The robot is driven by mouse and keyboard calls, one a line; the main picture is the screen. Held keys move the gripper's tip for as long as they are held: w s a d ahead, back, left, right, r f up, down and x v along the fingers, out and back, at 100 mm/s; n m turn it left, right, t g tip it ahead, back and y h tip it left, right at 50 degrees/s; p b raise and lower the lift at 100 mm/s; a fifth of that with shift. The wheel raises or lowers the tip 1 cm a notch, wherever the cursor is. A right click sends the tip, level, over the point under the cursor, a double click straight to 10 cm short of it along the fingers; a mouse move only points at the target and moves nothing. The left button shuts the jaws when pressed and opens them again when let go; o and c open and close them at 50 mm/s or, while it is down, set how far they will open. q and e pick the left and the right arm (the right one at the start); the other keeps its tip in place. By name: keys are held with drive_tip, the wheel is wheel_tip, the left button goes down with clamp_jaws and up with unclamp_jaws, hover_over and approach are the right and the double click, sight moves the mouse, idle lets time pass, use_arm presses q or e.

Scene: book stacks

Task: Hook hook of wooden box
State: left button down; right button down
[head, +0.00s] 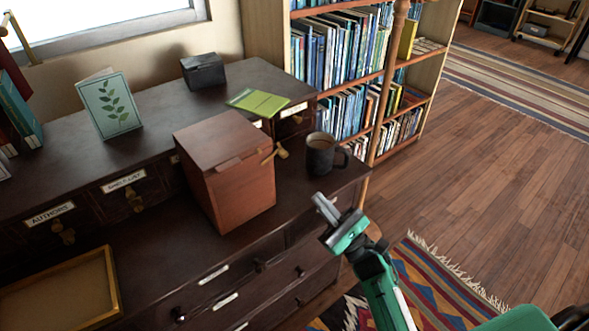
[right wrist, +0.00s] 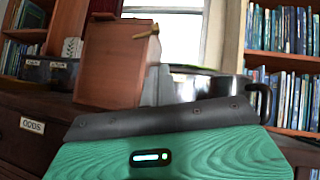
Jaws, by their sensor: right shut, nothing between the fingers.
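The reddish-brown wooden box (head: 232,187) stands on the dark cabinet's lower ledge with its lid down. A brass hook (head: 275,153) sticks out from its right side near the lid, angled away from the box. In the right wrist view the box (right wrist: 115,68) is left of centre and the hook (right wrist: 147,34) shows at its top right. My right gripper (head: 323,205) is shut and empty, to the right of the box and below the hook in the head view, apart from both. My left gripper is not in view.
A dark mug (head: 322,156) of brown drink stands right of the box, close to the hook and my right gripper. A green book (head: 258,102), a black box (head: 203,70) and a leaf-print card (head: 109,105) are on the cabinet top. An empty wooden tray (head: 112,277) lies front left.

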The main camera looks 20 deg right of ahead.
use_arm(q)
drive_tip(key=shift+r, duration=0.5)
use_arm(e)
drive_tip(key=shift+s+r+n+g+y, duration=0.15)
drive_tip(key=shift+r+n+y, duration=0.15)
drive_tip(key=shift+n, duration=0.15)
drive_tip(key=shift+r+n+g+y, duration=0.15)
drive_tip(key=shift+n+y, duration=0.15)
drive_tip(key=shift+n, duration=0.15)
drive_tip(key=shift+a, duration=0.1)
